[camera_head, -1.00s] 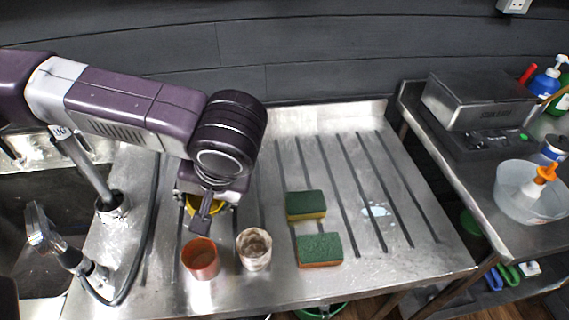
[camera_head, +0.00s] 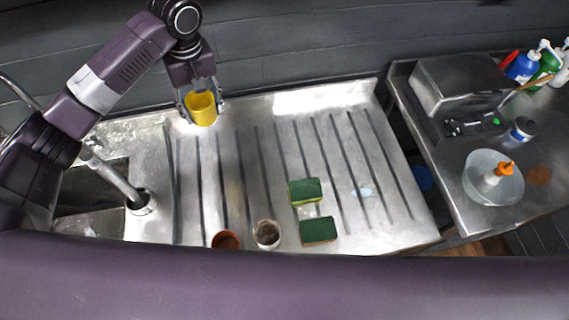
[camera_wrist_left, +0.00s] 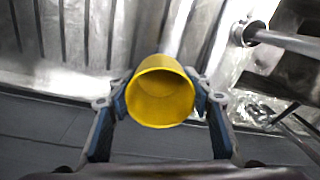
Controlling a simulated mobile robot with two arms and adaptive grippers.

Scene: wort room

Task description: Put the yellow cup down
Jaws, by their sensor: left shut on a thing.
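The yellow cup (camera_head: 201,108) is held between the fingers of my left gripper (camera_head: 201,104), near the back edge of the steel drainboard (camera_head: 237,170). It looks upright. In the left wrist view the cup (camera_wrist_left: 161,92) sits between the two blue-padded fingers of the gripper (camera_wrist_left: 160,98), its open mouth facing the camera. I cannot tell whether its base touches the drainboard. My right gripper is not in view.
A terracotta cup (camera_head: 226,240) and a whitish cup (camera_head: 267,234) stand at the drainboard's front. Two green sponges (camera_head: 305,191) (camera_head: 319,231) lie right of them. The tap (camera_head: 117,176) and sink are left. The drainboard's middle is clear.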

